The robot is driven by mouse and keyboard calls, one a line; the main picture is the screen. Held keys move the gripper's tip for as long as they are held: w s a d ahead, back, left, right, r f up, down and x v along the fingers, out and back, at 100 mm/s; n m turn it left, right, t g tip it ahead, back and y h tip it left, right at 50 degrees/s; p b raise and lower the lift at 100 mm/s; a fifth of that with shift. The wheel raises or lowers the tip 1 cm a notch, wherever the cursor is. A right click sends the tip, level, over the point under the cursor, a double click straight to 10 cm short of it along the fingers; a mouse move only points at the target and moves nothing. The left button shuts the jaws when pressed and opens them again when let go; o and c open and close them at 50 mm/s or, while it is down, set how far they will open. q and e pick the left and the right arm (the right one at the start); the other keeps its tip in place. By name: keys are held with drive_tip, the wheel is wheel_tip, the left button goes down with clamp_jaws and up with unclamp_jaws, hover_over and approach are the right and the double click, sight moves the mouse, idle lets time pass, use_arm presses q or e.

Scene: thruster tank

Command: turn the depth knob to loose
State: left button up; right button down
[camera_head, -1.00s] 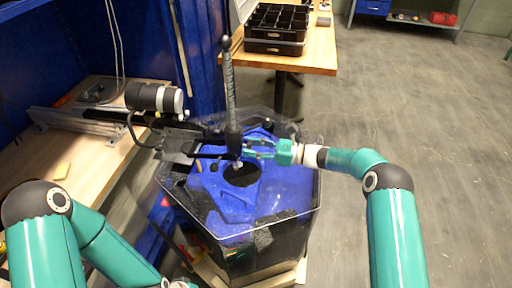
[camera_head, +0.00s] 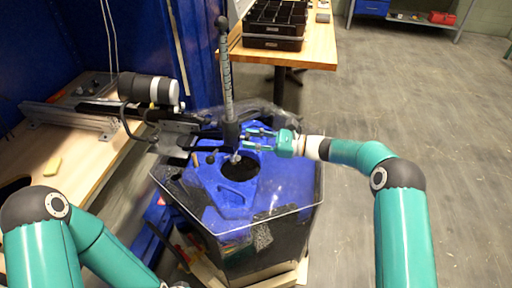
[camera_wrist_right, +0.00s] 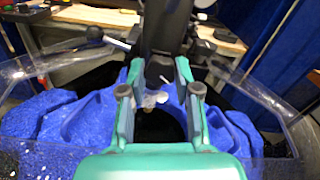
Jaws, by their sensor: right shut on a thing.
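A dark upright shaft with a scale (camera_head: 228,85) and a ball on top stands over the clear-walled tank (camera_head: 304,207). A black clamp body (camera_head: 231,133) sits low on the shaft. The dark depth knob (camera_wrist_right: 159,68) shows at the clamp, between my right fingers in the right wrist view; a small pale pointer-like mark is on it. My right gripper (camera_head: 247,140) reaches in from the right and is shut on the knob, one finger on each side; the right wrist view also shows it (camera_wrist_right: 159,82). The knob's setting marks cannot be read. My left gripper is out of view.
A blue insert (camera_head: 232,198) with a round dark opening lies in the tank below the clamp. A black and silver motor unit (camera_head: 150,88) is left of the shaft, by a wooden bench (camera_head: 75,152). Black trays (camera_head: 272,42) stand on a table behind. Floor at right is clear.

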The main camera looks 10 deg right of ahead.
drive_tip(key=shift+s+a+f+n+b, duration=0.1)
drive_tip(key=shift+n+b, duration=2.25)
drive_tip(key=shift+b, duration=0.75)
drive_tip(key=shift+s+a+f+n+b, duration=0.1)
drive_tip(key=shift+a+n+b, duration=0.05)
drive_tip(key=shift+n+b, duration=2.55)
drive_tip(key=shift+a+f+n+b, duration=0.1)
drive_tip(key=shift+n+b, duration=1.85)
drive_tip(key=shift+b, duration=1.5)
drive_tip(key=shift+r, duration=0.1)
drive_tip(key=c, duration=0.8)
unclamp_jaws()
drive_tip(key=shift+w+d+r, duration=0.1)
drive_tip(key=shift+d+r, duration=0.05)
drive_tip(key=shift+d, duration=0.1)
